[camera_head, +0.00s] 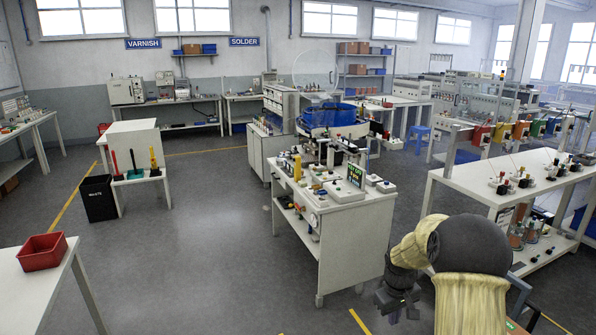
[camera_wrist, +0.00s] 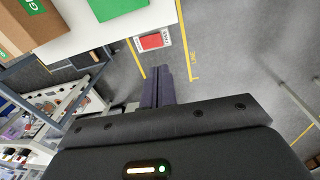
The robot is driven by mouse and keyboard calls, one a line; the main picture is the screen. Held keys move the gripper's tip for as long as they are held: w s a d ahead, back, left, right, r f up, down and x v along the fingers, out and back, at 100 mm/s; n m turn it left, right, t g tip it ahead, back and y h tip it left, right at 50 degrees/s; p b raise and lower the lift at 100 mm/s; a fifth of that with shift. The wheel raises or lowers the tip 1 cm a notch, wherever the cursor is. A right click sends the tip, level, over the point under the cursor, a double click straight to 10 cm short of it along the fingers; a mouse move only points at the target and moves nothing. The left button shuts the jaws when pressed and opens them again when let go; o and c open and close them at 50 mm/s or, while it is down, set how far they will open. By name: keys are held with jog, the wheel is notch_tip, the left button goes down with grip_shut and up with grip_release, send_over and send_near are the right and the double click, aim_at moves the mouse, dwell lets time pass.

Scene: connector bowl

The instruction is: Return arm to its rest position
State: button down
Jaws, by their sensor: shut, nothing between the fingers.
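My gripper (camera_head: 397,306) hangs at the lower right of the head view, at the end of my folded arm, in front of the right-hand white bench. It points down over the floor and touches nothing that I can see. In the wrist view the two dark fingers of my gripper (camera_wrist: 157,88) lie side by side, shut and empty, with grey floor around them.
A white workbench (camera_head: 350,245) with small devices stands left of my arm. A long white bench (camera_head: 463,178) stands to the right. A red bin (camera_head: 42,251) sits on a table at lower left. Grey floor (camera_head: 205,250) is clear between. The wrist view shows a cardboard box (camera_wrist: 32,22).

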jog(key=s+a+r+m, duration=0.1)
jog(key=s+a+r, duration=0.1)
jog(key=s, duration=0.5)
jog(key=s+a+r+m+t, duration=0.1)
jog(key=s+a+r, duration=0.2)
jog(key=s+a, duration=0.2)
jog(key=s+a+r+m, duration=0.1)
jog(key=s+a, duration=0.3)
jog(key=s, duration=0.7)
jog(key=shift+a+r+m+t+y, duration=0.15)
jog(key=shift+r+m+t+y, duration=0.2)
jog(key=shift+r, duration=0.4)
jog(key=shift+s, duration=0.1)
